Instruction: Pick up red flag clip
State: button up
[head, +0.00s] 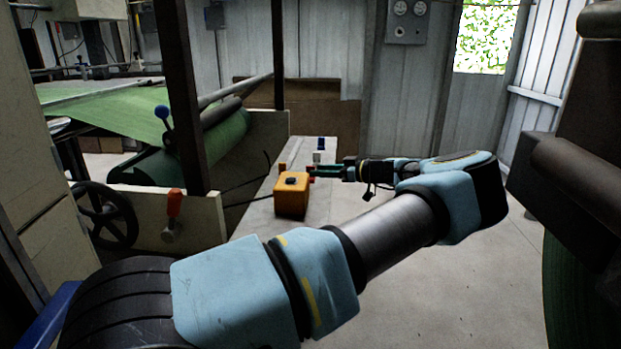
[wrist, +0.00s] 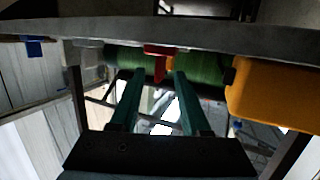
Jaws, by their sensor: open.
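The red flag clip (head: 311,172) is a small red piece at the right edge of the narrow bench, beside the orange box. In the wrist view the red clip (wrist: 155,52) shows in the gap between the fingertips, with its narrow part pointing down the picture. My gripper (head: 319,172) reaches in from the right with its green fingers at the clip. In the wrist view my gripper (wrist: 159,76) is open, with one finger on either side of the clip. I cannot tell whether the clip is between the tips or just beyond them.
The orange box (head: 291,195) stands close on the near side of the clip. A grey-white piece (head: 317,157) and a blue piece (head: 320,143) sit farther along the bench (head: 262,213). A machine with a green roll (head: 205,145) stands left.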

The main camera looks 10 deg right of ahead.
jog(key=x, duration=0.2)
jog(key=p+x, duration=0.1)
jog(key=x, duration=0.4)
jog(key=shift+f, duration=0.3)
grip_shut()
